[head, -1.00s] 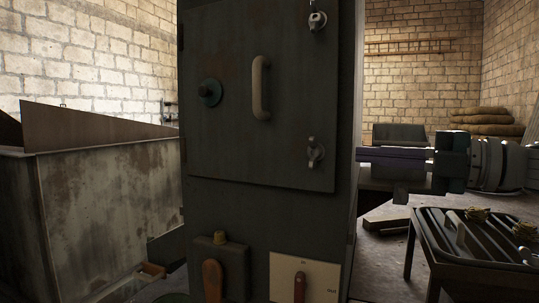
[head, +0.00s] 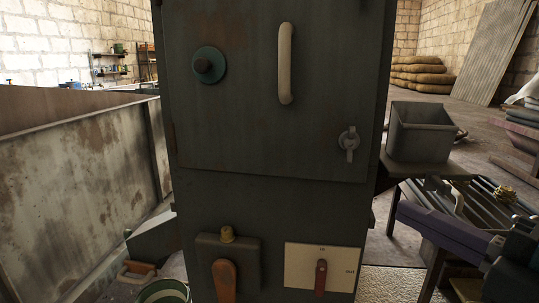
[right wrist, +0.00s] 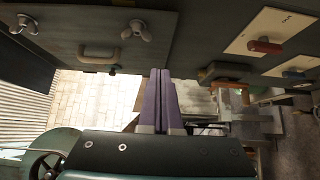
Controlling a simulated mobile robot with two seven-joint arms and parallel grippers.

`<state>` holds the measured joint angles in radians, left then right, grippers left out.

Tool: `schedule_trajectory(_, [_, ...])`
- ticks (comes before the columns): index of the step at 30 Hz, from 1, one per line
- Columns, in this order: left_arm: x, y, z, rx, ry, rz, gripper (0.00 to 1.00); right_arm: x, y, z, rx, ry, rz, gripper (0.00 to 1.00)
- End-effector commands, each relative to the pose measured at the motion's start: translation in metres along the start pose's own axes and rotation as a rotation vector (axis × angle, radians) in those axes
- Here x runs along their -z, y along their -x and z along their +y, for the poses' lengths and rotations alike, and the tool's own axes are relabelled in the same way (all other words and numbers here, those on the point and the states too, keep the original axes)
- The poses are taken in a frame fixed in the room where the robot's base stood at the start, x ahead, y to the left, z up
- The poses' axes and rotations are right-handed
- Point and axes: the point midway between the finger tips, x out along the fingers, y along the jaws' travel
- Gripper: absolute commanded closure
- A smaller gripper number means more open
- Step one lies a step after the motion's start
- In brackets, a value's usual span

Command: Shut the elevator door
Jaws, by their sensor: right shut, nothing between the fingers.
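The elevator door (head: 250,110) is a dark metal panel on the front of a tall dark casing (head: 280,215). It has a pale upright handle (head: 285,65), a green round fitting (head: 208,65) and a wing-shaped latch (head: 348,143). It looks close to the casing, but I cannot tell whether it sits fully flush. In the right wrist view the door (right wrist: 60,30) shows with its handle and two wing latches. My right gripper (head: 402,213), with purple fingers, is shut and empty, right of the casing and below the door. It also shows in the right wrist view (right wrist: 160,74). My left gripper is not in view.
Below the door are an orange lever (head: 225,280) and a pale plate (head: 310,268) with a red switch handle. A grey bin (head: 420,132) on a stand and a slatted table (head: 490,203) are right of the casing. A large metal trough (head: 85,190) stands left.

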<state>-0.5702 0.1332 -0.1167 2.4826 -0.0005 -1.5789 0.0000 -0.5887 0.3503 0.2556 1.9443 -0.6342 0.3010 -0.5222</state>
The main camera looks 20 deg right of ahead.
Motion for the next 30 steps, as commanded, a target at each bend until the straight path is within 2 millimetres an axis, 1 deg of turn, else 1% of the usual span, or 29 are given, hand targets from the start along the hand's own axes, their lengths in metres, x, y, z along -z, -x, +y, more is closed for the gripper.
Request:
schedule_trajectory(5, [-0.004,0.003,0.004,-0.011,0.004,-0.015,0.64,0.0,-0.023,0.002,-0.004,0.002,0.001,1.0])
schedule_trajectory(12, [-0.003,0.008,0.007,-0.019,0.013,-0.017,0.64,-0.001,-0.071,0.002,-0.004,0.0,0.001,1.0])
schedule_trajectory(17, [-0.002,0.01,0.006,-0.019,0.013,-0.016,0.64,0.0,-0.101,0.001,-0.003,0.0,0.001,1.0])
schedule_trajectory(18, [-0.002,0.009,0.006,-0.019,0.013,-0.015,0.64,-0.007,-0.106,0.0,-0.001,0.003,-0.001,1.0])
schedule_trajectory(21, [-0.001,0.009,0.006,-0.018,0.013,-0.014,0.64,-0.018,-0.115,0.0,-0.001,0.002,0.0,1.0])
schedule_trajectory(24, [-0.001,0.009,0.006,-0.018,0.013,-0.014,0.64,-0.024,-0.121,-0.001,0.0,0.0,0.0,1.0])
schedule_trajectory(30, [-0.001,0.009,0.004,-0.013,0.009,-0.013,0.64,-0.029,-0.126,-0.001,0.0,0.0,0.001,1.0])
